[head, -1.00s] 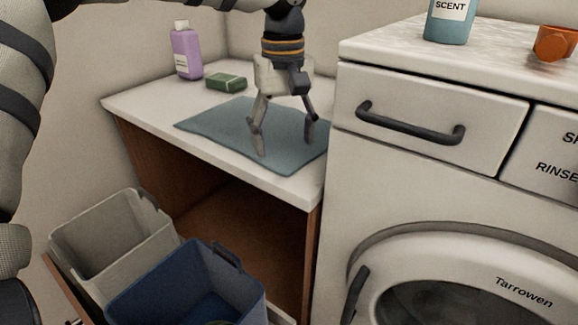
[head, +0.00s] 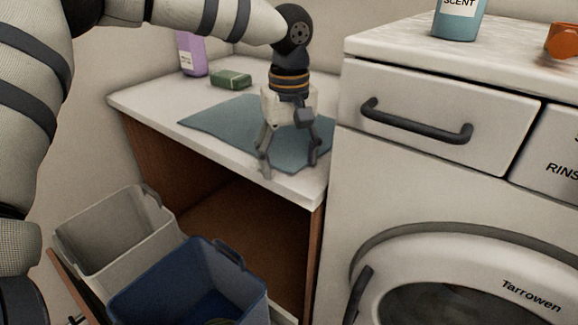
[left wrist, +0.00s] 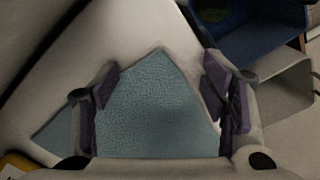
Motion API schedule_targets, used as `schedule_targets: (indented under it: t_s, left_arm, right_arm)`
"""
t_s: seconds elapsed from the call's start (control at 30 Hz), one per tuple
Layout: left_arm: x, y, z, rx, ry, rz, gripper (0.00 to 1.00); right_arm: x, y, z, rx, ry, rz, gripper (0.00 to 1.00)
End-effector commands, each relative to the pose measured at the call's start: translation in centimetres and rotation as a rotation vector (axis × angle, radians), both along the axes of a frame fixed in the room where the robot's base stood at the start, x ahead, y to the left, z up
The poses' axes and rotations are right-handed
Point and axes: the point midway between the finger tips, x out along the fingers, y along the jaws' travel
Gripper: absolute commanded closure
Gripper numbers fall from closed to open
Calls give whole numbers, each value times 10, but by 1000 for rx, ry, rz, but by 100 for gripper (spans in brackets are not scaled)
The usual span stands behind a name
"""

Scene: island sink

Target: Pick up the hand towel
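The hand towel (head: 222,122) is a flat blue-grey cloth spread on the white counter. In the left wrist view the towel (left wrist: 152,108) shows between the two fingers, with one corner pointing away at the top. My left gripper (head: 286,168) points down at the towel's front edge, in front of the cloth's right half. Its fingers are spread apart with nothing held between them; in the left wrist view the gripper (left wrist: 160,92) straddles the towel corner. I cannot tell whether the fingertips touch the cloth or counter. My right gripper is in neither view.
A green sponge (head: 231,79) and a purple bottle (head: 193,55) stand behind the towel. The taller washing machine (head: 440,200) borders the counter on the right. Below the counter's front are a grey bin (head: 112,240) and a blue bin (head: 185,285).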

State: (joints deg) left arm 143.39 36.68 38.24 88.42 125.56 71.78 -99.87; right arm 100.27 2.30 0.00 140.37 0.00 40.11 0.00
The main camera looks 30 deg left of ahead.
Motion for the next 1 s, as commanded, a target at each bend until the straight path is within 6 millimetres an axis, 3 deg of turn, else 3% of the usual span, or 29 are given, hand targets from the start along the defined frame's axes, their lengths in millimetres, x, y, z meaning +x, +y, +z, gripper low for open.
schedule_targets:
  t_s: [0.07,0.57,0.87,1.0]
  left_arm:
    - [0,0,-1,1,2,0,42]
    - [-2,1,-5,4,14,0,99]
    - [-2,2,-4,4,16,1,100]
    - [-2,1,31,3,2,1,100]
  right_arm:
    - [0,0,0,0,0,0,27]
    - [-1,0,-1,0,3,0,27]
    - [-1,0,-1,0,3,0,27]
    - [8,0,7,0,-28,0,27]
